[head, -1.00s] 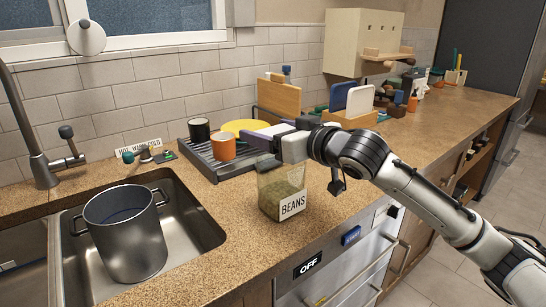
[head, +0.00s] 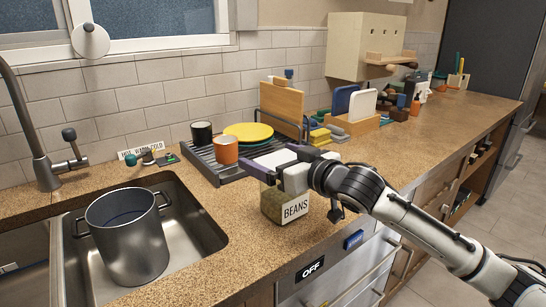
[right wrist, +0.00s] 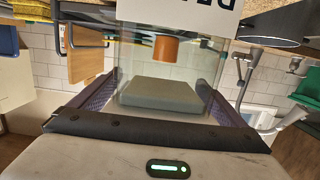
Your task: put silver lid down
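I do not see a silver lid that I can clearly identify. A clear glass jar labelled BEANS (head: 295,209) stands upright on the counter, with greenish contents. My right gripper (head: 273,162) is at its top and hides the rim. In the right wrist view, my right gripper's fingers (right wrist: 160,88) are wide apart. A flat grey-green slab (right wrist: 163,93) spans the gap between them, with the jar's clear glass around it. I cannot tell whether the slab is a lid or whether the fingers press on it. My left gripper is not in view.
An open metal pot (head: 124,240) stands in the sink (head: 195,235) at left. A dish rack (head: 205,163) with an orange mug (head: 224,150), a dark mug (head: 202,133) and yellow plates (head: 248,132) is behind the jar. The counter in front of the jar (head: 240,250) is clear.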

